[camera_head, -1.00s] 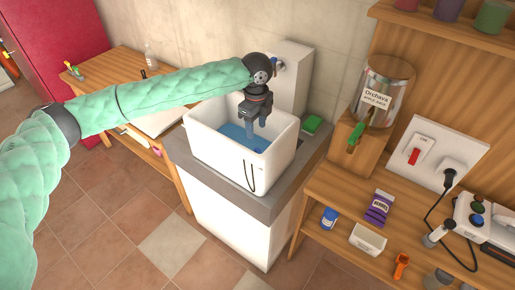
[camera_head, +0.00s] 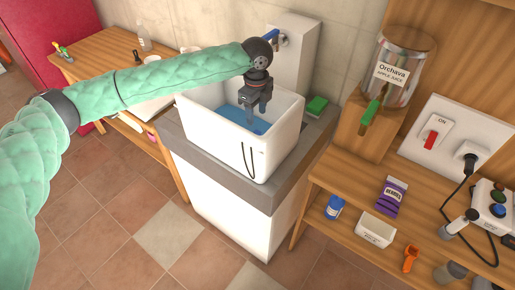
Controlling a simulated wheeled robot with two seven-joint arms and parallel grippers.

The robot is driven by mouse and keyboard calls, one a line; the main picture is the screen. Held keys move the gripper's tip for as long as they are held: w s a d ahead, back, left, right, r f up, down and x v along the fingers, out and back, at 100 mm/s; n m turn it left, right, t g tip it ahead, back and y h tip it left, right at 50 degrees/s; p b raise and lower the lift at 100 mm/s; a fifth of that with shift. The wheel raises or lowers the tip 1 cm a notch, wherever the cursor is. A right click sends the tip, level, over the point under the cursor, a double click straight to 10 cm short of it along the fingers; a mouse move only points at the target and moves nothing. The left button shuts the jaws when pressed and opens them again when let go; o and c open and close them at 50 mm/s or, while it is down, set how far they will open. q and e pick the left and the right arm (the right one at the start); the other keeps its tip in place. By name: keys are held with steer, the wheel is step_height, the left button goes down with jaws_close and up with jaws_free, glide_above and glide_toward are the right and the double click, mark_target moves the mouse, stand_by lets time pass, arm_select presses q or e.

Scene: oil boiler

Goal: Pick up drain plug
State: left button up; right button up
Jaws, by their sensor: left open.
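A white sink (camera_head: 206,129) with blue water (camera_head: 233,113) in it stands on a grey counter. My left gripper (camera_head: 250,116) reaches down into the sink from above, open, its fingertips low over the water. Whether the fingertips touch the water or anything under it I cannot tell. I cannot make out the drain plug; the gripper and the sink's front wall cover part of the basin. A thin black cord (camera_head: 248,160) hangs in a loop over the sink's front wall. My right gripper is not in view.
A green sponge (camera_head: 317,105) lies on the counter right of the sink. A tap with a blue handle (camera_head: 271,35) is on the wall block behind. A juice dispenser (camera_head: 400,62) stands right. A wooden table (camera_head: 103,65) is left.

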mark_target(258, 131)
arm_select(q)
step_height(258, 131, down, 2)
steer(key=shift+s+f+b, duration=0.1)
steer(key=shift+s+b, duration=0.05)
steer(key=shift+b, duration=0.45)
steer(key=shift+f, duration=0.1)
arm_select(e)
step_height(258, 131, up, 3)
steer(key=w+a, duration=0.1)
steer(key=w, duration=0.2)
arm_select(q)
step_height(258, 131, down, 2)
steer(key=shift+p, duration=0.55)
steer(key=f+p, duration=0.1)
steer(key=f, duration=0.1)
steer(key=f+p, duration=0.1)
steer(key=shift+d+f+p, duration=0.2)
steer(key=shift+f+p, duration=0.1)
steer(key=shift+f, duration=0.95)
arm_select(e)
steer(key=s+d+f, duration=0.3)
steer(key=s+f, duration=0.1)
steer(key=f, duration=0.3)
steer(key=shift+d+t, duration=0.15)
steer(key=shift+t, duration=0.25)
arm_select(q)
steer(key=shift+c, duration=0.2)
jaws_close()
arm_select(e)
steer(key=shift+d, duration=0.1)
